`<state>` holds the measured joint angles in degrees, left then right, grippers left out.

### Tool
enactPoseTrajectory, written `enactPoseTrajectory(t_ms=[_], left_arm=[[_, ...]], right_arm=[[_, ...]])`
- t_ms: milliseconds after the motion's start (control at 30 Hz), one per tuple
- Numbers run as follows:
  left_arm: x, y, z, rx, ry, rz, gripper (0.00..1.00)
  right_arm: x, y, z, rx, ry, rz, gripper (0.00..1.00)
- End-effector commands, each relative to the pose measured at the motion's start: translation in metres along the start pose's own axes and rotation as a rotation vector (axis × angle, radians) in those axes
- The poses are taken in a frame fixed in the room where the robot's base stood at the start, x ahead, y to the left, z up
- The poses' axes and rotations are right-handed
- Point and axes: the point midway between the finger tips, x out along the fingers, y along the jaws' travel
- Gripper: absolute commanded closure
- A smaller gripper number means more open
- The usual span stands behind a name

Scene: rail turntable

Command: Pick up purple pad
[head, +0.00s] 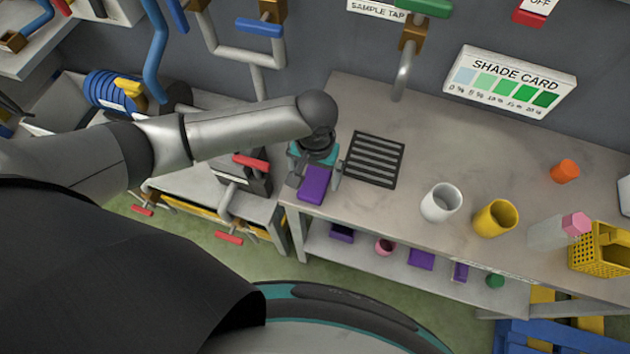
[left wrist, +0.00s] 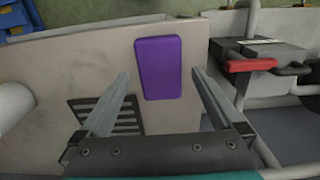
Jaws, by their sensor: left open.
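The purple pad (head: 314,185) is a flat rectangular block lying on the grey workbench near its left front corner. In the left wrist view the purple pad (left wrist: 159,67) lies between and just beyond the two finger tips, with a gap on each side. My left gripper (head: 312,172) is above the bench at the pad, its arm coming in from the left. In the left wrist view my left gripper (left wrist: 160,78) has its fingers wide apart with nothing between them. My right gripper is not in view.
A black slatted grate (head: 373,160) lies right of the pad. A white cup (head: 441,202), a yellow cup (head: 495,218) and an orange piece (head: 565,171) stand farther right. A vise-like fixture with a red handle (head: 252,162) stands left of the bench. Purple items sit on the shelf below.

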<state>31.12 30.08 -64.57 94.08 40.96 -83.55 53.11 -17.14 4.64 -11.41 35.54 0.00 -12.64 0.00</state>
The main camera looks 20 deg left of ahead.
Motion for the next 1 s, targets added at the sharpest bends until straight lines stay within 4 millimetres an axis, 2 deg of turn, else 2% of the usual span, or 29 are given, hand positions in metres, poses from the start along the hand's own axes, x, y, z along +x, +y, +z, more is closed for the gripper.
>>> enactPoseTrajectory(t_ms=[33, 133, 400, 1000], left_arm=[[0.009, 0.000, 0.000, -0.001, -0.001, -0.001, 0.00], [0.018, 0.000, 0.000, 0.000, 0.000, -0.001, 0.00], [0.020, 0.000, 0.000, 0.000, 0.001, -0.001, 0.00], [0.020, -0.001, 0.000, 0.000, 0.001, -0.001, 0.66]], right_arm=[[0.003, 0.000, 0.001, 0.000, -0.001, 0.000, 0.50], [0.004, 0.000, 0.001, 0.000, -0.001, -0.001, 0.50], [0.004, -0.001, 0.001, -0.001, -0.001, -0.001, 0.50], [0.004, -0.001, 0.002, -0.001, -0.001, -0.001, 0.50]])
